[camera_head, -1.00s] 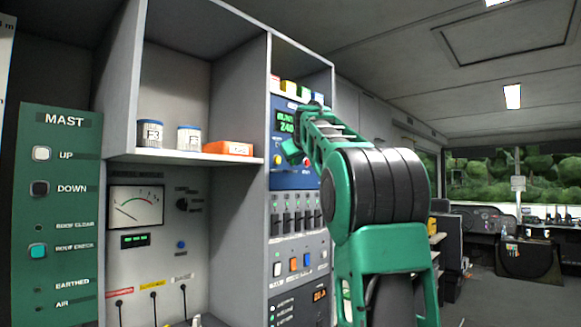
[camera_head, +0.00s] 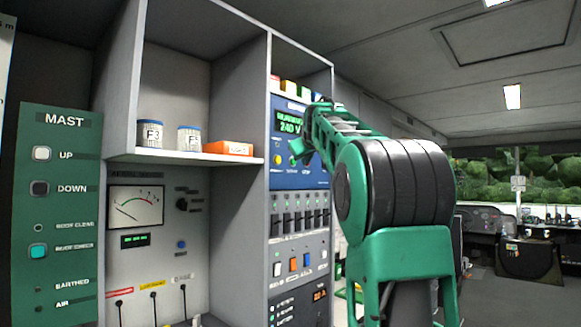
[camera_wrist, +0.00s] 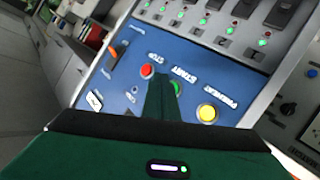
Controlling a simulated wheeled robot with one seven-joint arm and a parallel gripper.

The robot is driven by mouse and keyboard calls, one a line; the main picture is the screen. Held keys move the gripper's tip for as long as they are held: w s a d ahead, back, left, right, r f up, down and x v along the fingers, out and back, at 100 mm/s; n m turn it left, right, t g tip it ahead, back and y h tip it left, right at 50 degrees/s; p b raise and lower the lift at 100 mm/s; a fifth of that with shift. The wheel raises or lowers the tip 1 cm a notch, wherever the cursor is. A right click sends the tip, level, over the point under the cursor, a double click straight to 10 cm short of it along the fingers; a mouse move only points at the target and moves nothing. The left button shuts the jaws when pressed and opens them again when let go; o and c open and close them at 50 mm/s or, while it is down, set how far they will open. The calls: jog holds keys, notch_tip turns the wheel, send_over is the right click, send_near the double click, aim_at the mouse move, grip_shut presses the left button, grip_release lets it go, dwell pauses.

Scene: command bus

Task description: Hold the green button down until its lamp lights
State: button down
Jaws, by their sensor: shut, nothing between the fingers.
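The blue panel (camera_wrist: 108,82) with a green button (camera_wrist: 175,88) labelled START shows in the wrist view. My gripper (camera_wrist: 160,78) is shut and empty, and its fingers reach up over the panel and cover part of the green button. The red STOP button (camera_wrist: 147,71) is just left of the fingertips, and the yellow PREHEAT button (camera_wrist: 207,113) is to the right. In the head view my gripper (camera_head: 298,150) is in front of the blue panel, below its lit green display (camera_head: 290,122), which reads 240 V. I cannot tell whether the fingertips touch the green button or whether its lamp is lit.
A row of black switches (camera_head: 299,222) with green lights sits below the panel. A shelf (camera_head: 185,156) at left holds two tins and an orange box (camera_head: 229,148). A green MAST panel (camera_head: 65,225) is at far left. The aisle at right is open.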

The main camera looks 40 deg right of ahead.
jog(key=s, duration=0.3)
jog(key=shift+s+d, duration=0.1)
jog(key=shift+d, duration=0.05)
dwell(0.6)
jog(key=s+a+f+m+g+y, duration=0.15)
jog(key=s+a+f, duration=0.25)
jog(key=f, duration=0.6)
jog(key=s+a+f+g+y, duration=0.25)
jog(key=a+f, duration=0.25)
jog(key=f, duration=0.5)
jog(key=s+a+f+m+g+y, duration=0.1)
jog(key=s+a+f, duration=0.35)
jog(key=f, duration=0.55)
jog(key=s+a+f+m+g+y, duration=0.1)
jog(key=s+a+f+g+y, duration=0.1)
jog(key=s+a+f, duration=0.6)
jog(key=s+a+f+g+y, duration=0.2)
jog(key=s+a+f+g, duration=0.2)
jog(key=s+a+f, duration=0.4)
jog(key=s+f, duration=0.7)
jog(key=shift+s+m+g, duration=0.2)
jog(key=shift+m+g, duration=0.1)
jog(key=shift+m, duration=0.05)
jog(key=shift+f, duration=0.1)
